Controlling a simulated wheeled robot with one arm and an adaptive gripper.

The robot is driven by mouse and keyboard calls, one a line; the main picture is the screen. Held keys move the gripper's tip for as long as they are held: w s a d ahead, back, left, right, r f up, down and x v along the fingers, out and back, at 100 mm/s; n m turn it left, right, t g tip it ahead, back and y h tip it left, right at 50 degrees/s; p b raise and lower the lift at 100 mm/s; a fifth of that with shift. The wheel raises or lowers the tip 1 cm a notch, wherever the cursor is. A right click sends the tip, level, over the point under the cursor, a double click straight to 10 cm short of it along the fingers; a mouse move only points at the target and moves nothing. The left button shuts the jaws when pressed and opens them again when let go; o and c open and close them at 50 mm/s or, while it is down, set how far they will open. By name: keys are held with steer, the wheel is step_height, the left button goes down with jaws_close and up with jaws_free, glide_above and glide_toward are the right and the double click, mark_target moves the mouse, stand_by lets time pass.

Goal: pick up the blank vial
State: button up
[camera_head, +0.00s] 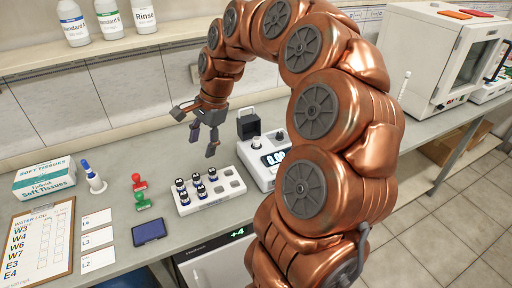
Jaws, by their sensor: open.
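A white rack (236,173) stands on the bench and holds several small vials (197,186) with dark caps and pale labels in its left part. The sockets in its right part look empty. I cannot read the labels, so I cannot tell which vial is the blank. My gripper (203,145) is open, points down and hangs above and behind the rack. Nothing shows between its fingers. A white meter (266,178) with a dark raised lid (248,123) and a lit display stands right of the rack, partly hidden by my arm.
Left of the rack are a red stamp (138,182), a green stamp (142,201), a dark blue pad (149,231), label cards (98,240), a clipboard (42,240) and a tissue box (45,179). Bottles (110,20) stand on the shelf. A white cabinet (425,65) stands far right.

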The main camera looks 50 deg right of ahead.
steer(key=w+d+f+m+t, duration=0.1)
steer(key=w+d+f+m, duration=0.1)
steer(key=d+m, duration=0.35)
steer(key=w+d+f+m, duration=0.1)
steer(key=d+f+m, duration=0.1)
steer(key=d, duration=0.7)
steer(key=m+t+h, duration=0.1)
steer(key=m, duration=0.5)
glide_above(257, 138)
steer(key=s, duration=0.2)
step_height(257, 138, down, 4)
steer(key=r, duration=0.1)
steer(key=shift+w+d+f+p, duration=0.1)
steer(key=shift+w+f+p, duration=0.1)
steer(key=shift+f, duration=0.65)
steer(key=shift+w+f+p, duration=0.15)
steer(key=shift+w+f, duration=0.05)
steer(key=shift+f, duration=0.6)
steer(key=p+x, duration=0.2)
steer(key=x, duration=0.2)
steer(key=shift+s+d+f, duration=0.1)
steer(key=shift+f, duration=0.2)
jaws_close()
steer(key=shift+r, duration=0.1)
